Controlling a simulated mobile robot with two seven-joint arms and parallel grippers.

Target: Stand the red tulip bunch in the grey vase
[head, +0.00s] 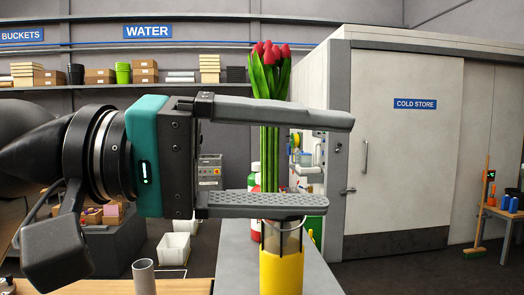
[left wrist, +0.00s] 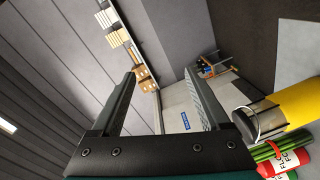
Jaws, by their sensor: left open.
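The red tulip bunch (head: 269,150) stands upright behind my left gripper in the head view, red heads up, green stems crossing behind both fingers. A grey open-topped tube (head: 145,276), possibly the grey vase, shows at the lower left, cut by the frame. My left gripper (head: 345,160) is open, its fingers one above the other. Nothing is between them in the left wrist view (left wrist: 165,95). My right gripper is not in view.
The yellow cylinder shows at right in the left wrist view (left wrist: 298,105), beside green lengths and red-and-white labelled items (left wrist: 285,160). A grey counter (head: 318,270) runs behind it. White bins (head: 174,248) stand on the floor. A cold store door (head: 405,150) is at the back.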

